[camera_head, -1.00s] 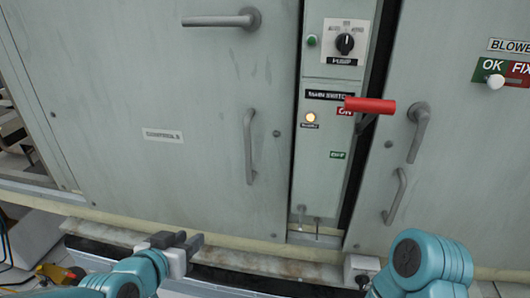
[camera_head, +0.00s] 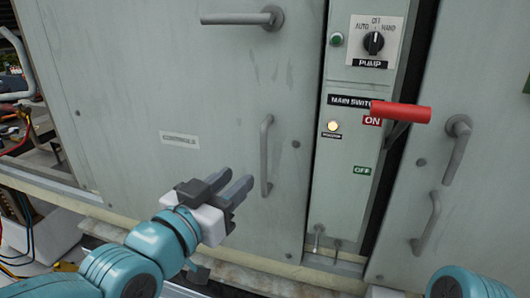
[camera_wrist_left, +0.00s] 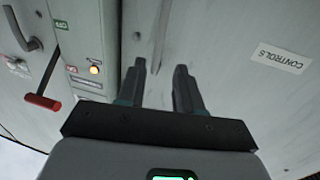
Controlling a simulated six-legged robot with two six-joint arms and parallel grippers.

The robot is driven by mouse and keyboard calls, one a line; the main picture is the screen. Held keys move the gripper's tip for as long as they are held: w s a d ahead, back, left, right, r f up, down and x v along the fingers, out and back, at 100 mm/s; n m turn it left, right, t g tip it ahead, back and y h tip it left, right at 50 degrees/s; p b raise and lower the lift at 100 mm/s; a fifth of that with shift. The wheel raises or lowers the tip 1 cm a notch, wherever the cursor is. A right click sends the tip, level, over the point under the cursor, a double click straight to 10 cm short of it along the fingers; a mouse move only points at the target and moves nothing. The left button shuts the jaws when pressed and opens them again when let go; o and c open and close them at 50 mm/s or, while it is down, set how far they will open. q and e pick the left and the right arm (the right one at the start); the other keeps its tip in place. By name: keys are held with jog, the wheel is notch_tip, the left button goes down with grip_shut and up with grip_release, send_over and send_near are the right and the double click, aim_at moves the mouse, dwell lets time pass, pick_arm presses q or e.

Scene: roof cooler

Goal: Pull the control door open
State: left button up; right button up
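The control door (camera_head: 150,90) is a grey-green panel with a CONTROLS label (camera_head: 180,140); it looks shut. A horizontal lever handle (camera_head: 240,19) is at its top, and a vertical bar handle (camera_head: 266,155) is near its right edge. My left gripper (camera_head: 237,184) is open and empty, just left of and slightly below the bar handle, apart from it. In the left wrist view, the gripper's two fingers (camera_wrist_left: 160,72) are spread, with what looks like the bar handle (camera_wrist_left: 162,38) beyond them. My right gripper is out of view; only part of its arm shows.
A switch column (camera_head: 340,190) with a pump knob (camera_head: 374,42) and a red main switch lever (camera_head: 402,112) stands right of the door. Another door (camera_head: 480,200) with grey handles is further right. A ledge (camera_head: 260,272) runs below; cables and equipment lie at left.

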aim_at(262, 157)
pick_arm(q)
jog(key=p+x, duration=0.2)
jog(key=x, duration=0.7)
jog(key=shift+d, duration=0.1)
jog(key=shift+w+d, duration=0.3)
jog(key=shift+w, duration=0.1)
jog(key=shift+w+d+f, duration=0.1)
jog(key=shift+w, duration=0.2)
jog(key=shift+s, duration=0.15)
jog(key=shift+c, duration=1.2)
grip_shut()
